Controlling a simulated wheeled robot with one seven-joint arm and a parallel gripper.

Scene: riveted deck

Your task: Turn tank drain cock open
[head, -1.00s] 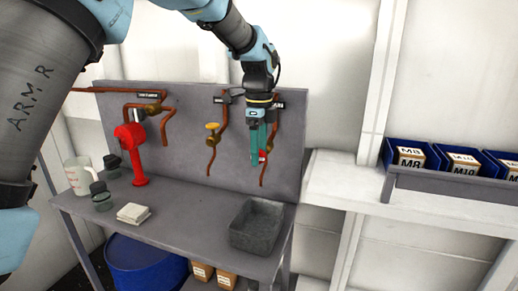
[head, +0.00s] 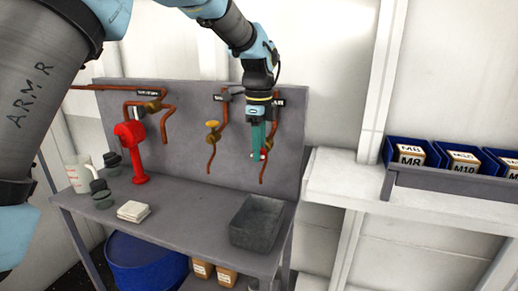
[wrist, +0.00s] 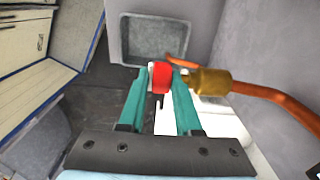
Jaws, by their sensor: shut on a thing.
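A brass cock (wrist: 208,81) with a red handle (wrist: 160,76) sits on a copper pipe at the right of the back panel. The lettering on the label above this pipe cannot be read.
A red stand-like fixture (head: 134,150), a white jug (head: 78,172), dark jars and a folded cloth (head: 133,211) stand on the bench. A grey tray (head: 257,222) sits below the gripper. Blue bins (head: 395,153) are right.

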